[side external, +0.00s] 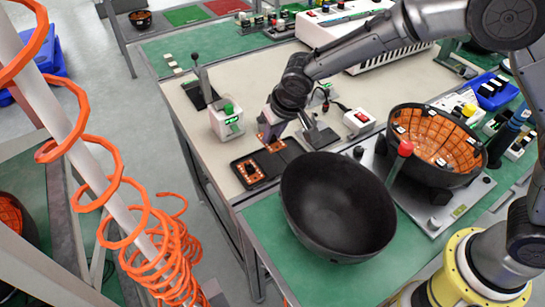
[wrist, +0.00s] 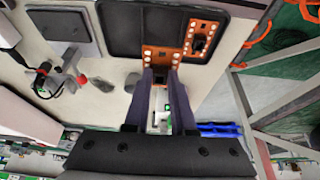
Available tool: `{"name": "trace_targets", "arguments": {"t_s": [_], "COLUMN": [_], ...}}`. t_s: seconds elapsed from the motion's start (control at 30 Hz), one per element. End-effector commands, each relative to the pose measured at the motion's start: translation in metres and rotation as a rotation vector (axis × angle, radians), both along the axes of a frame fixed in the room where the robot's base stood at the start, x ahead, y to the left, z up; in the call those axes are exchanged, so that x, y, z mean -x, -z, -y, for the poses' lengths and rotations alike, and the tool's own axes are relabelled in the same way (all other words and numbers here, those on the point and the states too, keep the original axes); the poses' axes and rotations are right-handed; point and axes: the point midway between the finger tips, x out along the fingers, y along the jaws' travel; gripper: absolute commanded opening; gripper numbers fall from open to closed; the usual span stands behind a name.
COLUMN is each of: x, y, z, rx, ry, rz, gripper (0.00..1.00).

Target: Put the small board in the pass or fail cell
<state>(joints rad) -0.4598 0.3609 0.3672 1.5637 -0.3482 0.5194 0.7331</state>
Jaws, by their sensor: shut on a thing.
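My gripper (side external: 268,127) is shut on a small orange board (side external: 267,144). In the wrist view the fingertips (wrist: 161,70) pinch the held board (wrist: 163,57), seen mostly edge-on with pale dots. Another orange board (side external: 249,172) lies in the near-left cell and shows at right in the wrist view (wrist: 203,38). The other cell looks empty. I cannot tell whether the held board touches the tray. Any cell labels are not readable.
A large black bowl (side external: 338,208) stands close to the tray's right. A second bowl (side external: 437,143) lined with orange boards sits on a grey machine with a red-knobbed lever (side external: 404,149). A white box with a green button (side external: 227,121) and a lever fixture (side external: 201,91) stand behind the tray.

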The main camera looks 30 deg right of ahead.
Motion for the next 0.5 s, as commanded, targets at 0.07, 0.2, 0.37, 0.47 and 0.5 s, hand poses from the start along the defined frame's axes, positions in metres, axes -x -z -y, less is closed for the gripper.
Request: {"name": "trace_targets", "arguments": {"t_s": [0.07, 0.2, 0.37, 0.47, 0.5], "x": [0.000, 0.000, 0.001, 0.001, 0.000], "y": [0.014, 0.025, 0.047, 0.063, 0.068], "z": [0.000, 0.000, 0.001, 0.001, 0.001], "rx": [0.002, 0.001, 0.002, 0.003, 0.002], "ry": [0.001, 0.001, 0.002, 0.001, 0.002], "rz": [-0.003, -0.001, -0.005, -0.004, -0.003], "gripper": [0.00, 0.00, 0.00, 0.00, 0.00]}}
